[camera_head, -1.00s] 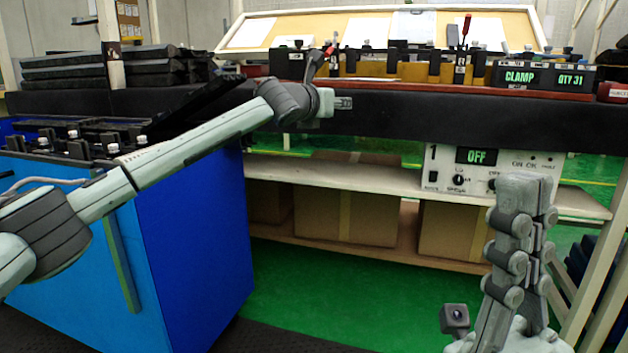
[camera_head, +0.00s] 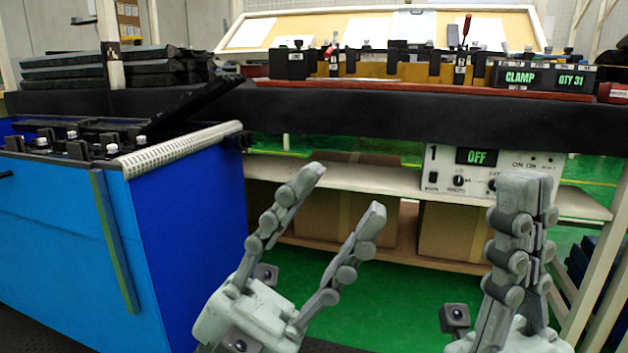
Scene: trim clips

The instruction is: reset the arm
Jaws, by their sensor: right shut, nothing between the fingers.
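My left gripper (camera_head: 345,190) is in the lower middle of the head view, in front of the shelf under the bench. Its two fingers point up and are spread wide, with nothing between them. My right gripper (camera_head: 527,190) stands upright at the lower right, in front of the control box. Its fingers are pressed together with nothing held. Both grippers are apart from the bench and the blue bin.
A blue bin (camera_head: 190,250) with black trim parts stands at the left. A dark-edged bench (camera_head: 400,120) crosses the back, bearing a clamp fixture (camera_head: 420,68) and a "CLAMP QTY 31" display (camera_head: 543,77). Below are a control box (camera_head: 485,172) reading OFF and cardboard boxes (camera_head: 450,232).

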